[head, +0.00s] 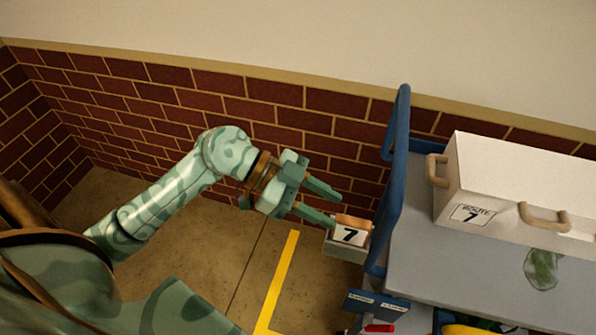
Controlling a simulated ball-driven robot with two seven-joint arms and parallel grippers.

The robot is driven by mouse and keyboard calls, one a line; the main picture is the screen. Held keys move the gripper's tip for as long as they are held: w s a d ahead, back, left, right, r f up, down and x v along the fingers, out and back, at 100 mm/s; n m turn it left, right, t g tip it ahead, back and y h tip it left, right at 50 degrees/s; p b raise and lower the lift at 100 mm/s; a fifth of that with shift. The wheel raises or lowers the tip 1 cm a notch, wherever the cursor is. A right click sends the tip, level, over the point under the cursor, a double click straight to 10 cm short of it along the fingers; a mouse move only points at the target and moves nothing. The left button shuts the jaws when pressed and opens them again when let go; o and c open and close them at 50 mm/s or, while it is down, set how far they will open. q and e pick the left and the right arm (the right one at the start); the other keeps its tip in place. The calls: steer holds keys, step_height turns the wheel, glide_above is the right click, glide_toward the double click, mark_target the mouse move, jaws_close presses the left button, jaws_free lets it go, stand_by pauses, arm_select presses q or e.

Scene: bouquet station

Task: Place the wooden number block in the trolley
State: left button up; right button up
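The wooden block (353,221) has a tan top and seems to carry a white face with a black 7 (350,235). It sits in or on a small grey holder (345,251) at the left side of the trolley. The trolley (418,258) has a grey top and a blue tube frame (394,160). My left gripper (337,209) is open, its two fingers pointing right, the lower fingertip close to the block's left edge. I cannot tell whether it touches. Nothing shows between the fingers. My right gripper is not in view.
A white box (510,180) with wooden handles and a "ROUTE 7" label stands on the trolley top. A green leaf-like patch (541,268), a blue labelled piece (376,303), a red item (378,328) and something yellow (470,329) lie right and below. A brick wall (150,100) closes the back.

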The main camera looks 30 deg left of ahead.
arm_select(q)
steer(key=p+v, duration=0.1)
steer(key=v, duration=0.6)
steer(key=shift+a, duration=0.2)
steer(key=shift+r, duration=0.15)
